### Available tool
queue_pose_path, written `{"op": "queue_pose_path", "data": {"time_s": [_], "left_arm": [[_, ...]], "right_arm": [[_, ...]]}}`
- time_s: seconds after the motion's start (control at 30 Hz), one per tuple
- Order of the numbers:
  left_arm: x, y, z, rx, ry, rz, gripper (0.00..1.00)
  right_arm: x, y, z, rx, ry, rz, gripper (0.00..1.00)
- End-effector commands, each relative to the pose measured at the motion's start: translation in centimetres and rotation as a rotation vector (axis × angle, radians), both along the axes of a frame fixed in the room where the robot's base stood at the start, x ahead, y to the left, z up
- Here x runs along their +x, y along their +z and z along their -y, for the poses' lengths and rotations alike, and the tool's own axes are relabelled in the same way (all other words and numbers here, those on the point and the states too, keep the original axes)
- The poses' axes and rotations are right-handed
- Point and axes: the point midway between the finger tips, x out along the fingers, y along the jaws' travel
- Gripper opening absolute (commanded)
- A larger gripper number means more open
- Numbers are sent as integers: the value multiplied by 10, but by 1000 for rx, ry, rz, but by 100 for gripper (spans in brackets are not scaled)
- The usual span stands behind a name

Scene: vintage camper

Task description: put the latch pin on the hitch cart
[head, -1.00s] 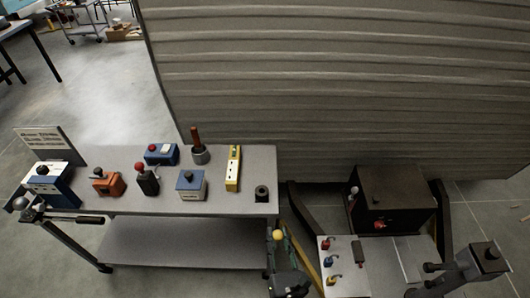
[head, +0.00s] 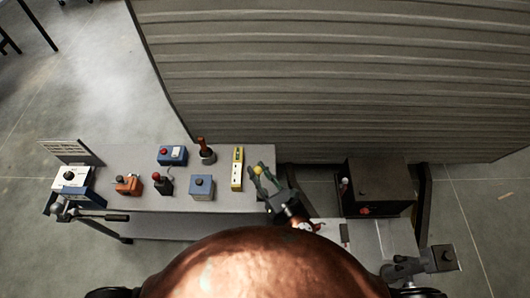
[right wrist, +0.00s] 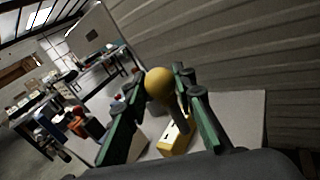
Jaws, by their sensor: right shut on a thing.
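The latch pin (head: 259,168), with a yellow ball knob, is in my right gripper (head: 263,178) at the right end of the grey cart, which I take to be the hitch cart (head: 228,202). In the right wrist view the yellow knob (right wrist: 159,84) sits between the two green fingers (right wrist: 162,92), which are shut on the pin. The cart's top shows beyond and below them. I cannot tell the height of the pin's lower end above the top. The gripper hides the cart's right front corner.
The cart carries a yellow block (head: 237,170), a cup with a red-brown handle (head: 207,152), blue boxes (head: 201,187) and an orange box (head: 128,185). A ribbed camper wall (head: 330,80) rises behind. A dark box (head: 378,185) stands to the right.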

Motion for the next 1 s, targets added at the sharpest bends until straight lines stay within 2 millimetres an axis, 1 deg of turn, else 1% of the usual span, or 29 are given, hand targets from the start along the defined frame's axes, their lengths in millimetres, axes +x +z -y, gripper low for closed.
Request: {"op": "queue_pose_path", "data": {"time_s": [0.03,0.1,0.17,0.27,0.5,0.57,0.6,0.7,0.8,1.0], "left_arm": [[-3,4,-1,1,-2,-2,40],[-5,3,-2,2,-2,-3,40],[-6,0,-2,2,-2,-3,40],[-8,-10,-2,1,-2,-5,40],[-12,-38,-2,1,-2,-12,40],[-13,-47,-2,1,-2,-15,40],[-15,-54,-2,1,-2,-18,40],[-18,-69,-1,1,-2,-23,40],[-21,-80,-1,1,-1,-27,40],[-22,-87,-1,0,-2,-30,40]], "right_arm": [[0,4,0,0,3,0,0],[2,1,0,1,8,0,0],[8,-3,1,0,8,0,0],[26,-13,4,1,9,1,0],[82,-41,15,2,6,1,0],[94,-49,18,2,6,0,0],[98,-58,18,4,7,-2,0],[110,-73,19,3,8,-3,0],[120,-83,21,4,8,-2,0],[129,-91,23,3,9,0,0]]}}
